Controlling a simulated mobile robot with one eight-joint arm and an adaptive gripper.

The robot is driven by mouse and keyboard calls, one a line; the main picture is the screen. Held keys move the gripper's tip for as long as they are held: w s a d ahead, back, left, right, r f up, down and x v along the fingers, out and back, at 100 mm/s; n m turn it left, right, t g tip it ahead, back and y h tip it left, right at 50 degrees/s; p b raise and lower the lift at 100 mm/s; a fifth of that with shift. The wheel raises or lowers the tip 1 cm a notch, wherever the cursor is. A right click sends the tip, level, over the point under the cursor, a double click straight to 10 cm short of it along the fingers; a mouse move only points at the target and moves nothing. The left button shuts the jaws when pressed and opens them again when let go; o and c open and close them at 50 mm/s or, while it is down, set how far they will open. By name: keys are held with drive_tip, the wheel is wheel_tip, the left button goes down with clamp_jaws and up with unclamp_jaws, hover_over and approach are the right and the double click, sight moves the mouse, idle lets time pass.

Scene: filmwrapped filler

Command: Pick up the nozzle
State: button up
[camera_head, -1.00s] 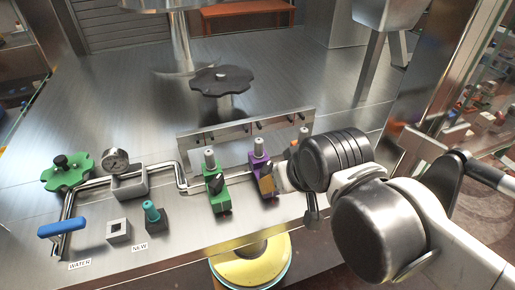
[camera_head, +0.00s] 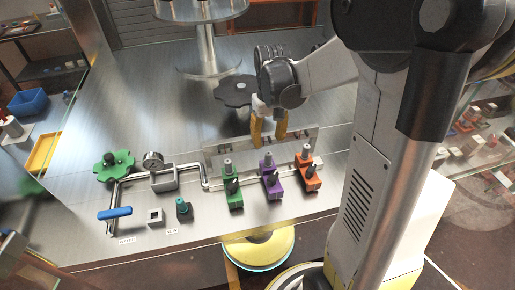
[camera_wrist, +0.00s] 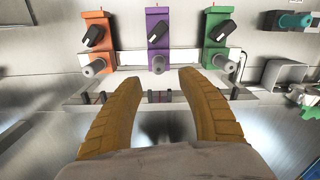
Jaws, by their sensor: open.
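A teal nozzle-like piece (camera_head: 182,205) stands in a small dark block beside a label at the front of the steel counter. It also shows at the upper right of the wrist view (camera_wrist: 294,20). Green (camera_head: 232,188), purple (camera_head: 271,179) and orange (camera_head: 308,174) valve blocks with grey round tips stand in a row to its right. I cannot tell for certain which piece is the nozzle. My gripper (camera_head: 268,137) is open and empty, pointing down near the metal rack behind the valves.
A metal rack with hooks (camera_head: 222,155) stands behind the valves. A black handwheel (camera_head: 233,91) is behind. Open counter lies at back left.

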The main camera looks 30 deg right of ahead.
sight(269, 153)
wheel_tip(269, 153, down, 8)
drive_tip(key=shift+s+d+f+b, duration=0.1)
drive_tip(key=shift+s+f+b, duration=0.05)
drive_tip(key=shift+b, duration=0.4)
clamp_jaws()
